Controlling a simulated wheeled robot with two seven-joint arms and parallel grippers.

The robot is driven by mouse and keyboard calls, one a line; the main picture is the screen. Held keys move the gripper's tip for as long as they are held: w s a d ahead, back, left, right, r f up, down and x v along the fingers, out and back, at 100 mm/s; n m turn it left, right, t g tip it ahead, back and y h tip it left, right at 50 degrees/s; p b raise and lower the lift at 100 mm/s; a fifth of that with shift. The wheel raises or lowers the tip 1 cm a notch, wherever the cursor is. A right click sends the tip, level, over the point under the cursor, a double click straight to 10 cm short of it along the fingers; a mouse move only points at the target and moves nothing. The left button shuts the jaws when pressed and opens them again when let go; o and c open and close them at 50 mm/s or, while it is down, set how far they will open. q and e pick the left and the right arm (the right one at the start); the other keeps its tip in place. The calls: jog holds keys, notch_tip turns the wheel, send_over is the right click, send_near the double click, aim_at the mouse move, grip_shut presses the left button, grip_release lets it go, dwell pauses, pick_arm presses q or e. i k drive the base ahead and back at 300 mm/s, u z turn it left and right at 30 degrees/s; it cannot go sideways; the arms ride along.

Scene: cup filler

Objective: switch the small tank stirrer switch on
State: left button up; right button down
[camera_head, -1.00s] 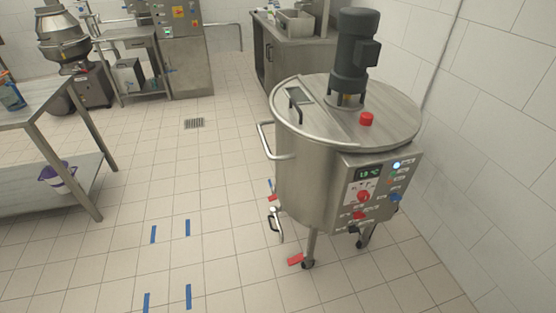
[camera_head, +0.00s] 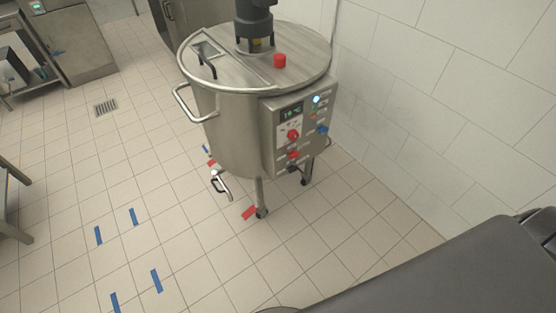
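The small tank (camera_head: 232,125) is a round steel vessel on wheeled legs, standing upright in the middle of the head view. A dark stirrer motor (camera_head: 254,22) rises from its lid. A control panel (camera_head: 304,106) on its right front side has a lit display (camera_head: 291,112), a white-blue light (camera_head: 316,99), red knobs (camera_head: 293,135) and a blue knob (camera_head: 322,129). The panel labels are too small to read, so I cannot tell which knob is the stirrer switch. Neither of my grippers shows; a dark grey part, likely my arm, fills the lower right.
A bent-handled outlet valve (camera_head: 221,186) sticks out low at the tank's left front. A tiled wall (camera_head: 440,90) stands close on the right. Blue tape marks (camera_head: 133,217) and a drain (camera_head: 105,107) lie on open floor at left. A table leg (camera_head: 16,232) is at the left edge.

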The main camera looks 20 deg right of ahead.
aim_at(293, 168)
jog(key=z, duration=0.85)
jog(key=k, duration=1.1)
jog(key=z, duration=1.9)
jog(key=i, duration=1.85)
jog(key=u, duration=0.5)
jog(key=i, duration=0.95)
jog(key=u, duration=1.65)
jog(key=i, duration=0.6)
jog(key=u, duration=0.45)
